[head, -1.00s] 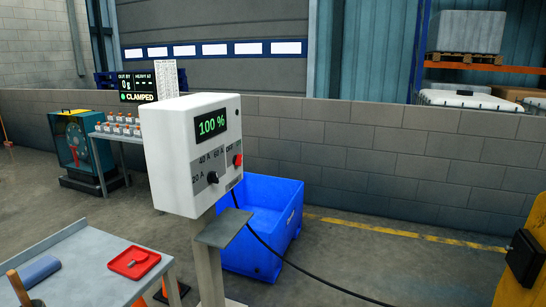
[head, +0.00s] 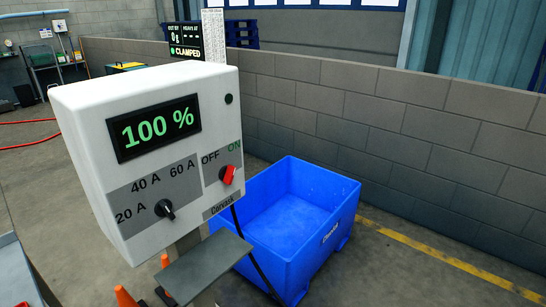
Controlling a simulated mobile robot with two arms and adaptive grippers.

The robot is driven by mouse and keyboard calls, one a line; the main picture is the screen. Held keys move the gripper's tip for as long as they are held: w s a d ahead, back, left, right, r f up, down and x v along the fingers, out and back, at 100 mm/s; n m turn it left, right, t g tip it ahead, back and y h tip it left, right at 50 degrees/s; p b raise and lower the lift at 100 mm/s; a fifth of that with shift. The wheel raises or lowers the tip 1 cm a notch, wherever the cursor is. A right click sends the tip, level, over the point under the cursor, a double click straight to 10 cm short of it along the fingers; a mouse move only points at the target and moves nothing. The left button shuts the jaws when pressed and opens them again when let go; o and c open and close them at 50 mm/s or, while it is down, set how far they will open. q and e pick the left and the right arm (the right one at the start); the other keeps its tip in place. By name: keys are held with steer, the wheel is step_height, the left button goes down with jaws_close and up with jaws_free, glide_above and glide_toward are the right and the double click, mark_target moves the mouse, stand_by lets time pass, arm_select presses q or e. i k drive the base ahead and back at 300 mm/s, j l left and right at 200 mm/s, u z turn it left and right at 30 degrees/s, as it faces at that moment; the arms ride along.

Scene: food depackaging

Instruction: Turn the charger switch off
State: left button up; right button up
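The charger (head: 150,90) is a white box on a post, close in front of me at the left of the head view. Its display (head: 157,128) reads 100 % in green. The red charger switch (head: 227,174) sits low on the right of its front, under the labels OFF and ON. ON is lettered in green, OFF in dark. The knob looks turned toward ON. A black current knob (head: 164,209) sits to its left among the marks 20 A, 40 A and 60 A. Neither of my grippers is in view.
A grey shelf (head: 205,264) juts out below the charger. A blue bin (head: 330,238) stands behind it at right, with a black cable running down between. Orange cones (head: 125,297) stand below. A block wall (head: 400,120) closes the back. Floor at right is clear.

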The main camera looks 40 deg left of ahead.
mark_target(226, 174)
steer(key=i+l+u, duration=0.1)
steer(key=i+u, duration=0.25)
steer(key=i+l+u, duration=0.2)
steer(key=i+u, duration=0.15)
steer(key=i, duration=0.2)
steer(key=i+l+u, duration=0.4)
steer(key=i+j, duration=0.05)
